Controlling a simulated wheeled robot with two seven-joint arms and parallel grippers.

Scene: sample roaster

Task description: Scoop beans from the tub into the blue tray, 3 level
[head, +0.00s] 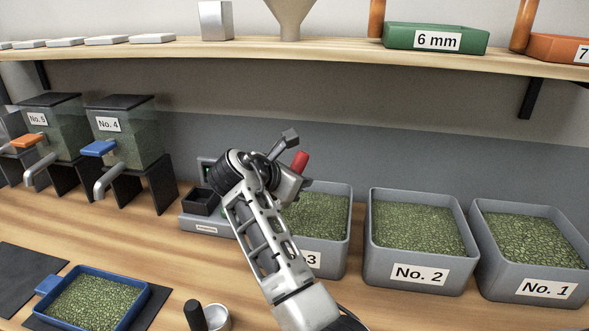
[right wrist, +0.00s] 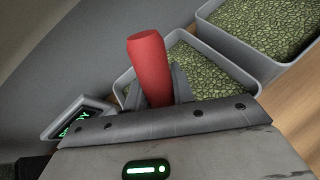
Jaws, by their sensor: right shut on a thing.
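My right gripper (head: 292,172) is shut on a red handle (head: 300,160), above the back left of the tub labelled with a 3 (head: 345,245). In the right wrist view the red handle (right wrist: 148,65) stands up out of the jaws; whatever it belongs to below is hidden. The 3 tub is full of green beans, partly covered by my arm. The blue tray (head: 128,317) lies at the front left with a layer of green beans in it. My left gripper is not in view.
Tubs No. 2 (head: 375,255) and No. 1 (head: 485,270) hold beans to the right. A scale (head: 207,226) with a small black dish stands left of my arm. Dispensers No. 4 (head: 137,150) and No. 5 (head: 62,150) stand behind. A cup (head: 217,318) is at the front. A shelf (head: 340,55) runs above.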

